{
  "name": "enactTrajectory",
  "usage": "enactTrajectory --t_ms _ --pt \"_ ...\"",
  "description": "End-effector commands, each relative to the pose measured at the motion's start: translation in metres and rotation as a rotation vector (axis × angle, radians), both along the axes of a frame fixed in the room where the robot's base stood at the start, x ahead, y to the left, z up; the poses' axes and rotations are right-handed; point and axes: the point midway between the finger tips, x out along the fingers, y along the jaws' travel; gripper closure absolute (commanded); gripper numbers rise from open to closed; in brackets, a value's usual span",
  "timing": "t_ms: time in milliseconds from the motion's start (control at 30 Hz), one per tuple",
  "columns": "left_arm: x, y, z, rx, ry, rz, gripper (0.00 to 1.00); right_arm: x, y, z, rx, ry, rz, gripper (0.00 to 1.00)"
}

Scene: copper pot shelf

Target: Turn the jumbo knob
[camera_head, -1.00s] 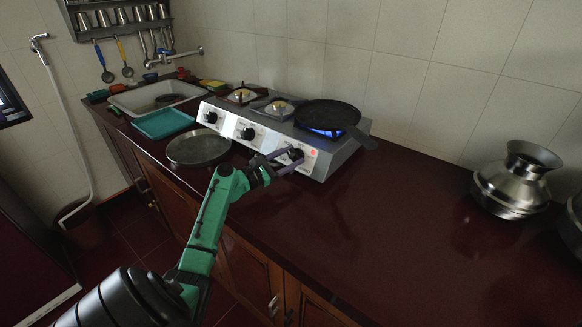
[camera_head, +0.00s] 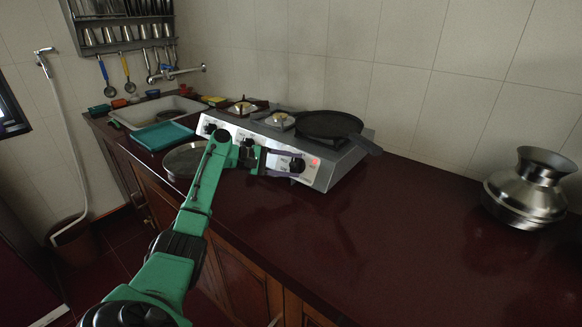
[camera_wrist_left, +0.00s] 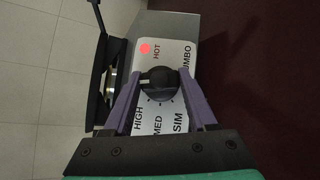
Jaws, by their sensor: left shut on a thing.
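The jumbo knob (camera_head: 297,165) is a black dial at the right end of the stove's sloped white front panel. In the left wrist view the knob (camera_wrist_left: 158,82) shows its pale mark toward the left of the picture, with HIGH, MED, SIM and part of JUMBO printed around it. My left gripper (camera_head: 290,164) is at the knob. Its two purple fingers (camera_wrist_left: 160,82) lie on either side of the knob, shut on it. My right gripper is not in view.
A black pan (camera_head: 329,124) sits on the stove's right burner, its handle (camera_head: 365,144) jutting over the right edge. A metal pot (camera_head: 525,190) stands at the right. A metal plate (camera_head: 184,160) and teal tray (camera_head: 162,136) lie left. The counter between stove and pot is clear.

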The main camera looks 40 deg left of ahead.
Motion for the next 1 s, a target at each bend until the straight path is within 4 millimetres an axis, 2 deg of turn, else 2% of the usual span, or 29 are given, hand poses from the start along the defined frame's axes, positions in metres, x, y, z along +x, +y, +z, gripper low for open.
enactTrajectory --t_ms 400,933,967,1000 --pt "0.0002 -0.0004 -0.0006 0.168 0.009 -0.099 0.98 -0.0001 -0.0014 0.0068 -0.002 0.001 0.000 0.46" --pt "0.0001 -0.0006 -0.0016 0.190 0.010 -0.112 0.98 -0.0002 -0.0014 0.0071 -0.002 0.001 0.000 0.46" --pt "0.0001 -0.0006 -0.0016 0.190 0.010 -0.112 0.31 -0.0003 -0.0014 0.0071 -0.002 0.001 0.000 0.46" --pt "0.0001 -0.0006 -0.0015 0.190 0.009 -0.112 0.16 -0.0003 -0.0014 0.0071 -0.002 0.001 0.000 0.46"
